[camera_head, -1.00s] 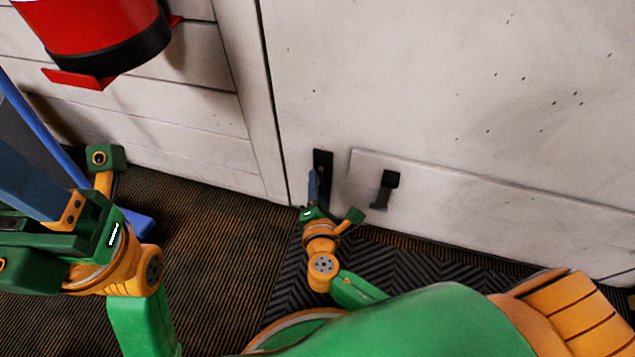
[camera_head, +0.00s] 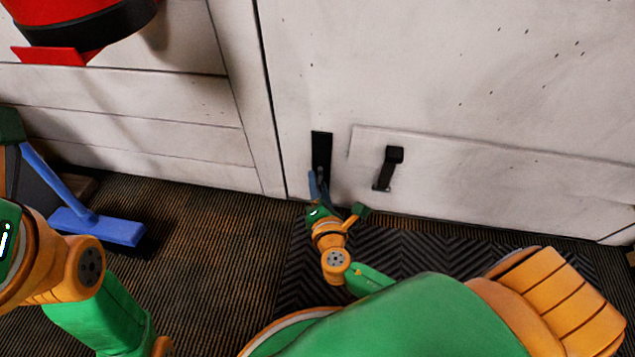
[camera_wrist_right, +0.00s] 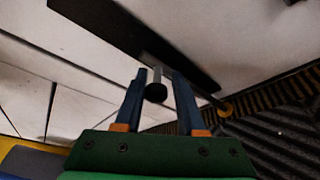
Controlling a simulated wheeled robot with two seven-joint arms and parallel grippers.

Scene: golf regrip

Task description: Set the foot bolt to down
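The foot bolt has a black plate (camera_head: 321,147) fixed low on the pale door (camera_head: 450,80), near its left edge. In the right wrist view the black plate (camera_wrist_right: 90,14) runs diagonally, with a short metal stem and a round black knob (camera_wrist_right: 156,92). My right gripper (camera_head: 318,180) is at the lower part of the plate. Its two blue fingers (camera_wrist_right: 158,76) are apart, one on each side of the knob; whether either touches it I cannot tell.
A black door holder (camera_head: 389,168) is on the door's kick plate, right of the bolt. A blue broom-like tool (camera_head: 105,227) is on the carpet at left. A red cylinder (camera_head: 80,12) hangs on the wall. A dark ridged mat (camera_head: 430,250) lies before the door.

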